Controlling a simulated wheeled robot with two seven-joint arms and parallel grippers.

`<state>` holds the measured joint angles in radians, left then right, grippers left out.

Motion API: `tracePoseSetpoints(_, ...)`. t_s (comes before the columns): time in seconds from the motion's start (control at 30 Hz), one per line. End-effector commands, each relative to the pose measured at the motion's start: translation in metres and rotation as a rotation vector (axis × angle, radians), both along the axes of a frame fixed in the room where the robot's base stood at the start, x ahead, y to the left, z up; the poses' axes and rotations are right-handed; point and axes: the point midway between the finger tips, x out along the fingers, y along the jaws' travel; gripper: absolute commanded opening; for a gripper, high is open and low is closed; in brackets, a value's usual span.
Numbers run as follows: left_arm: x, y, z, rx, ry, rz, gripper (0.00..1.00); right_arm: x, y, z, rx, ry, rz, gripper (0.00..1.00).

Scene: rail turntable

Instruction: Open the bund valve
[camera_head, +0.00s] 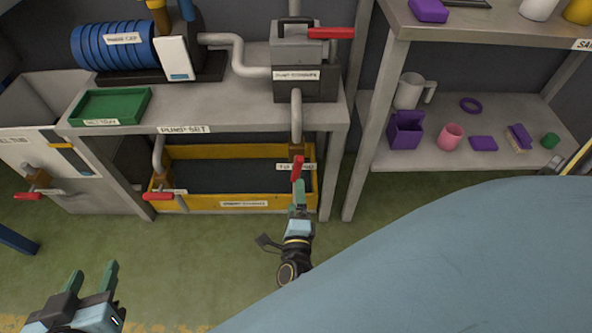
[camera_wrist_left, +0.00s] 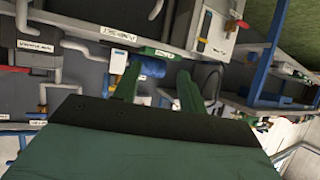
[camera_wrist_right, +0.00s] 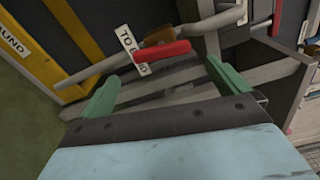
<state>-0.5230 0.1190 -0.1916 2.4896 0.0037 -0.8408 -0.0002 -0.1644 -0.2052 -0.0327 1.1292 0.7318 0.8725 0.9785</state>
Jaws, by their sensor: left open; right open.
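The bund valve has a red lever (camera_head: 298,168) on the pipe below the pump bench, beside a white "TO BUND" tag, partly hidden. In the right wrist view the red lever (camera_wrist_right: 163,51) lies crosswise in front of the tag (camera_wrist_right: 132,50), with a brown valve body (camera_wrist_right: 157,37) behind. My right gripper (camera_head: 299,190) is open just below the lever. In its wrist view the fingers stand either side of the lever's line; I cannot tell whether they touch it. My left gripper (camera_head: 92,275) is open and empty at the lower left, well away from the bench.
Other red levers sit on the left tank (camera_head: 28,196), the yellow bund (camera_head: 160,196) and the box on the bench (camera_head: 330,33). A green tray (camera_head: 110,106) lies on the bench (camera_head: 245,110). Shelves (camera_head: 380,155) with purple items stand right. Green floor (camera_head: 190,245) is clear.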

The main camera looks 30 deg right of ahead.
Motion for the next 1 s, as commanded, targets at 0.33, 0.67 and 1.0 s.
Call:
tracePoseSetpoints(0.33, -0.014, 0.008, -0.019, 0.036, 0.136, 0.012, 0.42, -0.026, 0.015, 0.0, -0.001, 0.0, 0.0, 1.0)
tracePoseSetpoints(0.67, -0.014, 0.008, -0.02, 0.036, 0.137, 0.012, 0.42, -0.026, 0.016, 0.0, -0.001, 0.0, 0.0, 1.0)
tracePoseSetpoints(1.0, -0.014, 0.008, -0.019, 0.036, 0.135, 0.012, 0.42, -0.012, 0.019, 0.013, -0.06, 0.028, 0.086, 1.0)
